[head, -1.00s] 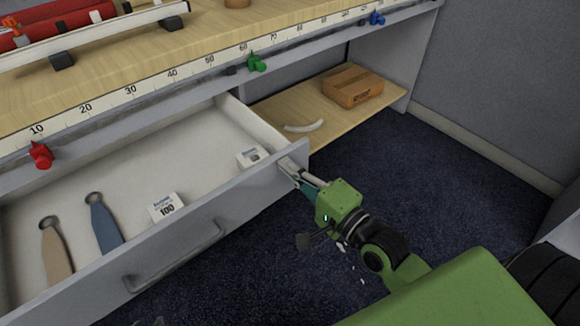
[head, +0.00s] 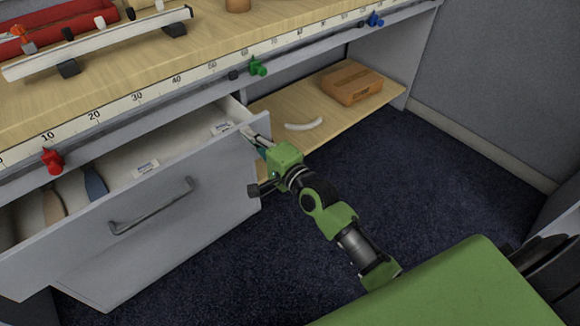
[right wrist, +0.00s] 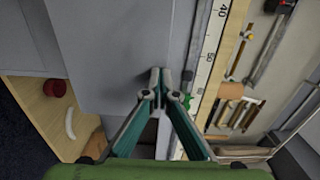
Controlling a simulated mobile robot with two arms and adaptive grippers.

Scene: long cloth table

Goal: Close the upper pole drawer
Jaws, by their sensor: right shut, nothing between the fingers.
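The upper drawer (head: 215,172) is a grey-fronted drawer under the wooden worktop, partly open, with a horizontal bar handle (head: 150,207) on its front. Inside it lie small white boxes (head: 146,168) and a blue and a tan strap-like item (head: 94,183). My right gripper (head: 246,132) is shut and empty, at the top right corner of the drawer front, seemingly touching it. In the right wrist view the closed fingertips (right wrist: 160,78) lie over the grey drawer front. My left gripper is not in view.
A ruler strip (head: 140,97) with red (head: 52,161), green (head: 258,67) and blue (head: 374,20) clamps runs along the worktop edge. A lower shelf (head: 325,110) holds a cardboard box (head: 351,84) and a white curved piece (head: 304,125). The dark carpet at right is clear.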

